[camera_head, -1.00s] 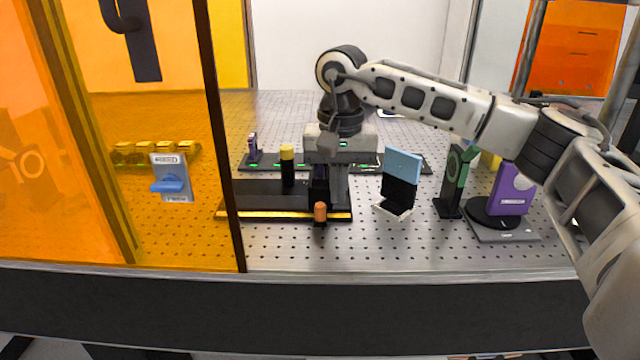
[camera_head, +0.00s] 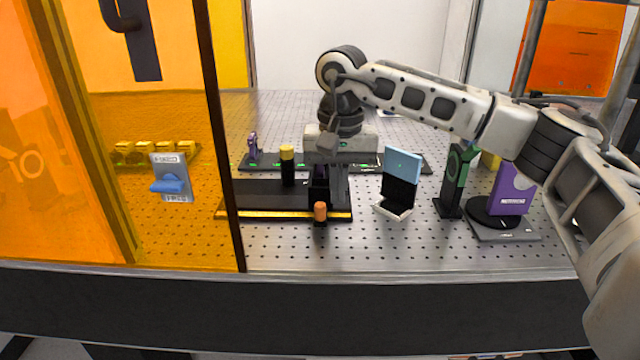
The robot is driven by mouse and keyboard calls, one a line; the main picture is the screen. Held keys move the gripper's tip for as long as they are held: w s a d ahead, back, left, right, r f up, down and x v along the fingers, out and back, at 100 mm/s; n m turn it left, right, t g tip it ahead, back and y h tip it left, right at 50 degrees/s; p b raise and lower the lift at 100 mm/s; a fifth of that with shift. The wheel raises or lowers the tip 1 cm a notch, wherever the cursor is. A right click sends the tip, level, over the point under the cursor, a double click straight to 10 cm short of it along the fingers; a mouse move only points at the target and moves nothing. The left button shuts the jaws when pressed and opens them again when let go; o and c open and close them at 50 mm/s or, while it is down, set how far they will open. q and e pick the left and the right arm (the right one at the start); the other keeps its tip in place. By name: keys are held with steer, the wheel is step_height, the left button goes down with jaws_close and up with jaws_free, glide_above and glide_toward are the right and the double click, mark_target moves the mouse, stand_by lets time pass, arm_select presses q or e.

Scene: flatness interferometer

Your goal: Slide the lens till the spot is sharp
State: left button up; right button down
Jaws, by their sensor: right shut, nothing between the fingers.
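A black slide rail (camera_head: 262,200) with a yellow scale along its front edge lies on the perforated table. A dark carriage with a little purple (camera_head: 320,172), probably the lens mount, stands near the rail's right end, partly hidden by my gripper. An orange-tipped knob (camera_head: 320,212) sits at its front. My right gripper (camera_head: 335,192) points down at the carriage, shut with nothing between its fingers; whether it touches the carriage I cannot tell. A light-blue panel (camera_head: 403,163) over a black one stands to the right. I see no light spot. My left gripper is out of view.
A black post with a yellow cap (camera_head: 287,166) stands on the rail left of the gripper. A green-and-black mount (camera_head: 455,180) and a purple mount (camera_head: 511,195) stand at right. An orange see-through panel (camera_head: 180,235) covers the left side. The table front is clear.

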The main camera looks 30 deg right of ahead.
mark_target(321, 204)
steer(key=shift+f+b, duration=0.6)
steer(key=shift+f, duration=0.5)
steer(key=shift+w+a+p, duration=0.2)
steer(key=shift+w+a, duration=0.2)
steer(key=shift+a, duration=0.25)
steer(key=shift+w+a+p, duration=0.2)
steer(key=shift+w+a, duration=0.15)
steer(key=shift+a, duration=0.25)
steer(key=shift+w+a+p, duration=0.35)
steer(key=shift+w+a, duration=0.45)
steer(key=shift+a, duration=0.5)
steer(key=shift+w+a+p, duration=0.3)
steer(key=shift+w+a, duration=0.55)
steer(key=shift+a, duration=0.45)
steer(key=shift+w+a+p, duration=0.35)
steer(key=shift+w+a, duration=0.45)
steer(key=shift+a, duration=0.5)
steer(key=shift+s+d, duration=0.35)
steer(key=shift+d, duration=0.15)
